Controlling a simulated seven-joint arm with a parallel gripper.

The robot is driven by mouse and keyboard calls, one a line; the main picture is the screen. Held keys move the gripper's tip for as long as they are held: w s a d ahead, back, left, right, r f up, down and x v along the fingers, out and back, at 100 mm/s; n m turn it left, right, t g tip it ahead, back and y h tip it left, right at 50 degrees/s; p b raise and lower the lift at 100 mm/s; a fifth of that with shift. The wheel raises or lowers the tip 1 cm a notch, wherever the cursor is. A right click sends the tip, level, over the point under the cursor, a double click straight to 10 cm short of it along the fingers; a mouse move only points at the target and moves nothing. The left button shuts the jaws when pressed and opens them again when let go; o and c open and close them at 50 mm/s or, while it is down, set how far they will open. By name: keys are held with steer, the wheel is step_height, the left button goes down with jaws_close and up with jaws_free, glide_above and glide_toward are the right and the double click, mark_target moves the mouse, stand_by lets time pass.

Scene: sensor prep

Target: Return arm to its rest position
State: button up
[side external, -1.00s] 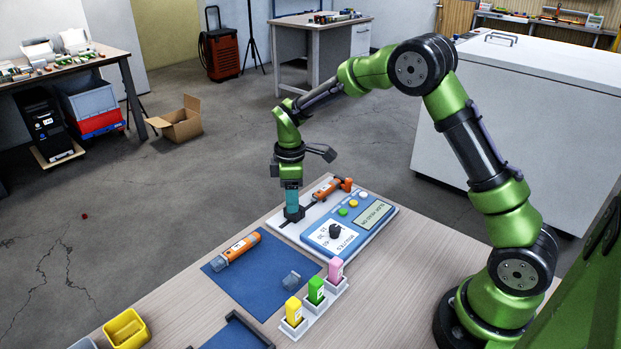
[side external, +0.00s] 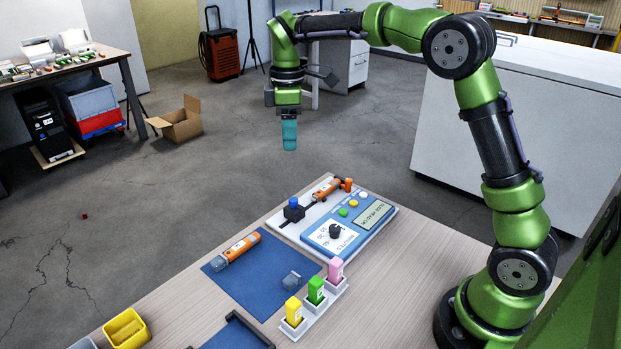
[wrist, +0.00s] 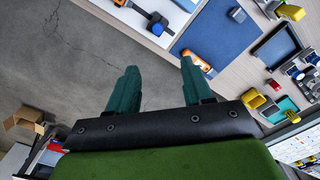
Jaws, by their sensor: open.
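My gripper (side external: 289,148) hangs in the air above and beyond the far edge of the table, with its teal fingers pointing down. The wrist view shows the two fingers (wrist: 159,66) apart with nothing between them. Below it, a black block with a blue knob (side external: 294,210) stands on the white board (side external: 283,222); the block (wrist: 157,25) also shows in the wrist view. An orange probe (side external: 326,189) lies on that board beside the blue panel (side external: 366,231) with its dial and buttons.
A blue mat (side external: 248,285) holds another orange probe (side external: 239,246) and a grey cap (side external: 291,280). Yellow, green (side external: 316,290) and pink bottles stand in a white rack. A yellow bin (side external: 126,328) is at the near left. The space around my gripper is clear.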

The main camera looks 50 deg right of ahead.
stand_by(0.3)
steer(key=s+a+r+m+t+y, duration=0.1)
steer(key=s+m, duration=0.5)
steer(key=s, duration=0.6)
steer(key=s+a+r+m+t+y, duration=0.1)
steer(key=s+a+m+t, duration=0.2)
steer(key=s, duration=0.9)
steer(key=m+t, duration=0.3)
steer(key=m, duration=0.1)
steer(key=shift+a, duration=0.2)
